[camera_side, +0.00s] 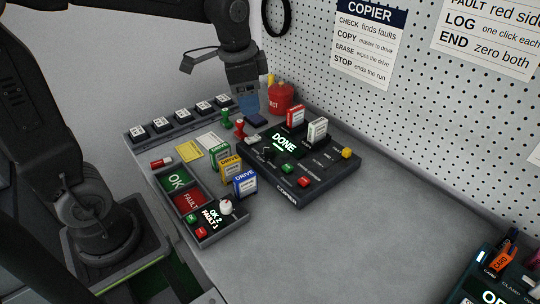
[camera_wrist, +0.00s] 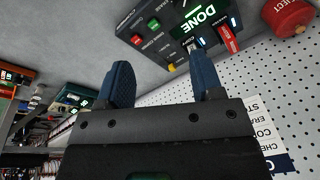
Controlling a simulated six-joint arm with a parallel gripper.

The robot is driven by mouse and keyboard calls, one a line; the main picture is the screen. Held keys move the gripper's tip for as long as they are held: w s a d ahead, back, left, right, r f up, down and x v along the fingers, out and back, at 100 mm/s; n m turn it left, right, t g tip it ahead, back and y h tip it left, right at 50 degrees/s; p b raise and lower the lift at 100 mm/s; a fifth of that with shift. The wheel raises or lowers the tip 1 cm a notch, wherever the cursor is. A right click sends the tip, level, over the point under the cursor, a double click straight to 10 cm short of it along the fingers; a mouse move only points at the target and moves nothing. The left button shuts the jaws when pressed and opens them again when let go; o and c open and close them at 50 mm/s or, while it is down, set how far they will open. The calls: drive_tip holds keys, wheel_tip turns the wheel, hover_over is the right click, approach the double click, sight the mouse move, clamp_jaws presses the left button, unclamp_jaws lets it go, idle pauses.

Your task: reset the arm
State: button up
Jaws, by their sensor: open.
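My gripper (camera_side: 250,108) hangs above the back of the bench, just behind and left of the copier (camera_side: 318,187). In the wrist view, my gripper (camera_wrist: 163,85) shows two blue fingers spread apart with nothing between them. The copier's screen reads DONE. A red drive (camera_side: 295,117) and a white drive (camera_side: 317,131) stand upright in its back part. The copier also shows at the top of the wrist view (camera_wrist: 160,30).
Green, yellow and blue drives (camera_side: 231,167) stand left of the copier. A red REJECT bin (camera_side: 281,97) stands near the pegboard (camera_side: 440,125). The front middle bench (camera_side: 340,250) is clear.

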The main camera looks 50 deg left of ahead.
drive_tip(key=s+d+n+t, duration=0.3)
drive_tip(key=s+n, duration=0.2)
drive_tip(key=s, duration=0.9)
drive_tip(key=shift+s+n+t, duration=0.2)
drive_tip(key=shift+n+t, duration=0.1)
drive_tip(key=shift+n, duration=0.1)
